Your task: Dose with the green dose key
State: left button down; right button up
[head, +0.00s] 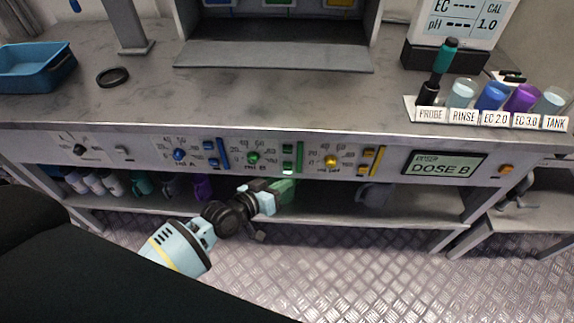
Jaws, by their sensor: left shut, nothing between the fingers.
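The green dosing group sits mid-panel, with a green knob (253,157), two green keys, the upper one (288,150) and the lower one (288,167), and a green bar (299,158) beside them. The lower key looks brighter than the upper. My left gripper (287,185) is shut and empty, just below the lower green key. I cannot tell whether its tips touch the key. The display (444,164) reads "DOSE B". My right gripper is not in view.
Blue keys (211,154) with a blue knob (179,154) lie to the left, yellow keys (367,160) with a yellow knob (330,161) to the right. Labelled cups, including an orange-free blue one (491,95), stand at the right above. Jugs stand on the shelf below.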

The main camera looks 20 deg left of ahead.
pick_arm(q)
jog(key=s, duration=0.1)
jog(key=s+p, duration=0.1)
jog(key=shift+s+d, duration=0.3)
jog(key=shift+d, duration=0.05)
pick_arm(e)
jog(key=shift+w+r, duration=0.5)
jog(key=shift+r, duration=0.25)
pick_arm(q)
jog(key=s+a+g+y+p, duration=0.1)
jog(key=s+p, duration=0.1)
jog(key=s, duration=0.9)
jog(key=s+a+m+g+y+p, duration=0.1)
jog(key=s+y+p, duration=0.1)
jog(key=s, duration=0.9)
jog(key=s+a+m+g+y+p, duration=0.1)
jog(key=s+a+g+p, duration=0.1)
jog(key=s, duration=0.9)
jog(key=shift+s+f+y+p, duration=0.3)
jog(key=shift+f+p, duration=0.05)
jog(key=shift+p, duration=0.45)
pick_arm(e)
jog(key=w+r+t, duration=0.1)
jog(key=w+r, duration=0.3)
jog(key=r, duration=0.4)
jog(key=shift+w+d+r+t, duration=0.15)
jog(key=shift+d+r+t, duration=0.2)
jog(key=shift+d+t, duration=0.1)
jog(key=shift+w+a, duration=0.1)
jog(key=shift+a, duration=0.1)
